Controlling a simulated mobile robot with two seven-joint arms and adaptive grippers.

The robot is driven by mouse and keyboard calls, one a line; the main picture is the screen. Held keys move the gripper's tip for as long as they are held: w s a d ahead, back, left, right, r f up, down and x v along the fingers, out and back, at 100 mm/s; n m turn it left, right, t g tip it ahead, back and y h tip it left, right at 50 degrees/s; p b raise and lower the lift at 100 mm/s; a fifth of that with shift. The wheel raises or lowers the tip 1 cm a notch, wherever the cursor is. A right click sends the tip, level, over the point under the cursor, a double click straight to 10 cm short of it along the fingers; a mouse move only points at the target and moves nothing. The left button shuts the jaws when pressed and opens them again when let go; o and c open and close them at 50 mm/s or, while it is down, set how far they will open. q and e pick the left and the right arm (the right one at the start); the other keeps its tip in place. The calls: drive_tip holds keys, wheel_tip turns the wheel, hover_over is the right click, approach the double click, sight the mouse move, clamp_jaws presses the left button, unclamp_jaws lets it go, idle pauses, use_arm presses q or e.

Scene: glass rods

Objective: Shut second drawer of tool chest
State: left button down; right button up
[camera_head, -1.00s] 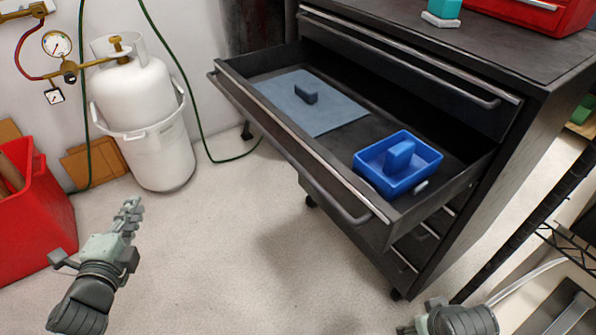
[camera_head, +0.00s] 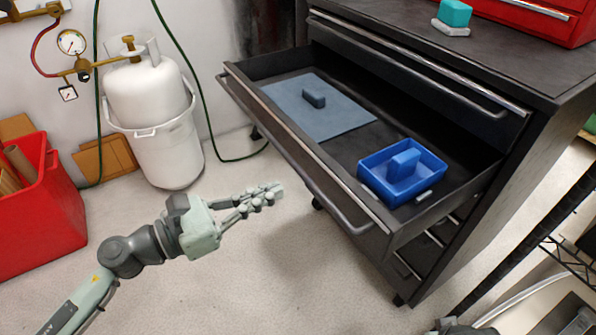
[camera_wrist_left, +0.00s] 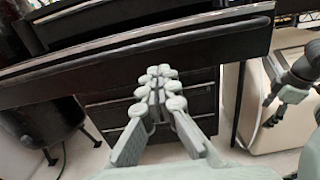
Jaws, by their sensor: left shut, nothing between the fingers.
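The black tool chest (camera_head: 480,220) stands at the right in the head view. Its second drawer (camera_head: 305,170) is pulled far out, with a bar handle along its front. The drawer holds a blue-grey mat (camera_head: 335,120) with a small dark block, and a blue tray (camera_head: 425,160) with a blue block. My left gripper (camera_head: 276,190) is shut and empty, in front of the drawer's front and apart from it. The left wrist view shows its closed fingers (camera_wrist_left: 157,85) pointing toward the chest, with the drawer front (camera_wrist_left: 130,55) across the view.
A white gas cylinder (camera_head: 150,95) stands in a white bucket (camera_head: 165,150) by the wall. A red bin (camera_head: 40,215) stands at the far left. A red toolbox (camera_head: 530,15) sits on the chest. A wire rack (camera_head: 570,260) is at the lower right. The floor before the drawer is clear.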

sight(313, 173)
use_arm(q)
drive_tip(key=p+x, duration=0.1)
drive_tip(key=x, duration=0.4)
drive_tip(key=shift+w+d+r, duration=0.1)
drive_tip(key=shift+w+d, duration=0.05)
drive_tip(key=shift+w+d+p, duration=0.2)
drive_tip(key=shift+d+p, duration=0.1)
use_arm(e)
drive_tip(key=shift+s+a+f, duration=0.1)
drive_tip(key=shift+f, duration=1.15)
drive_tip(key=shift+s+a+f, duration=0.1)
drive_tip(key=shift+f, duration=1.1)
drive_tip(key=shift+d, duration=0.1)
